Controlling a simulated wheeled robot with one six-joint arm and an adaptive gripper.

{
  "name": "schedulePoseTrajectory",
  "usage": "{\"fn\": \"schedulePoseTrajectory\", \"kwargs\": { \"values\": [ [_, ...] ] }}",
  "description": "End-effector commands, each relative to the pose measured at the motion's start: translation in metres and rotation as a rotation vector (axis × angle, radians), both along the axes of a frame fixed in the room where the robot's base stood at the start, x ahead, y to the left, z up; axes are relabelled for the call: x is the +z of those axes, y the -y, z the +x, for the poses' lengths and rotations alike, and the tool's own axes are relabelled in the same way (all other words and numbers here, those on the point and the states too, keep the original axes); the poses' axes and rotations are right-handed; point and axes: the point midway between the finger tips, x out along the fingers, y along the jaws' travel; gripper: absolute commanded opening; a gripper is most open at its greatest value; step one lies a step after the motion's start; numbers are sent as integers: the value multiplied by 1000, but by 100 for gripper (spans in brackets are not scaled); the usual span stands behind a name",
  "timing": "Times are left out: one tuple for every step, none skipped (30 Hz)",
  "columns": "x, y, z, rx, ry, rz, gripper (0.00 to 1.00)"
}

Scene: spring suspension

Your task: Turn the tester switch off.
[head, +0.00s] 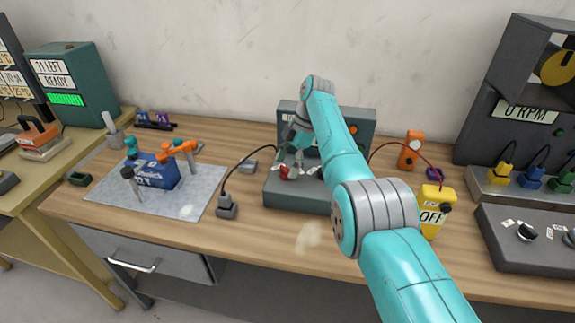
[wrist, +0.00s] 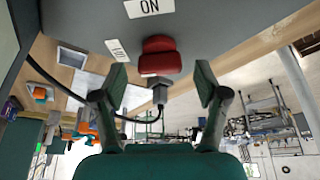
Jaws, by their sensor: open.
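The tester (head: 330,115) is a grey-green box with an upright back panel, in the middle of the bench in the head view. Its red switch (head: 285,172) is on the left of the low front part. The wrist view shows the red switch (wrist: 161,58) close up, with an ON label (wrist: 148,7) above it in that picture. Which way the switch is set I cannot tell. My gripper (wrist: 160,85) is open, its two fingers to either side of the switch with gaps between. In the head view my gripper (head: 292,150) is over the tester, partly hidden by my arm.
A yellow meter (head: 432,214) reading OFF stands right of my arm. A black cable runs from the tester to a grey plug (head: 226,206). A grey mat (head: 190,204) with tools and a blue box lies left. A grey machine reading 0 RPM (head: 527,113) stands right.

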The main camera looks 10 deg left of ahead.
Motion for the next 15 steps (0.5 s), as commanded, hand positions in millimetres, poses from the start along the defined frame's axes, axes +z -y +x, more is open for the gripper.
{"fn": "schedulePoseTrajectory", "kwargs": {
  "values": [
    [6, 0, 1, 0, 2, 1, 73],
    [10, 0, 1, 0, 2, 1, 73],
    [16, 0, 1, 0, 3, 1, 73],
    [21, 0, 1, 0, 3, 1, 73],
    [27, 0, 1, 1, 3, 1, 73],
    [34, 0, 1, 1, 3, 1, 73],
    [40, 0, 1, 0, 4, 2, 73],
    [46, 0, 1, 1, 3, 1, 73],
    [53, 0, 1, 1, 3, 1, 73],
    [58, 0, 1, 0, 3, 1, 73],
    [63, 0, 1, 0, 3, 2, 73],
    [70, 0, 0, 0, 2, 1, 73],
    [74, 0, 0, 0, 2, 1, 73],
    [78, 0, 1, 0, 2, 1, 73],
    [82, 0, 0, 0, 2, 1, 73]
  ]
}}
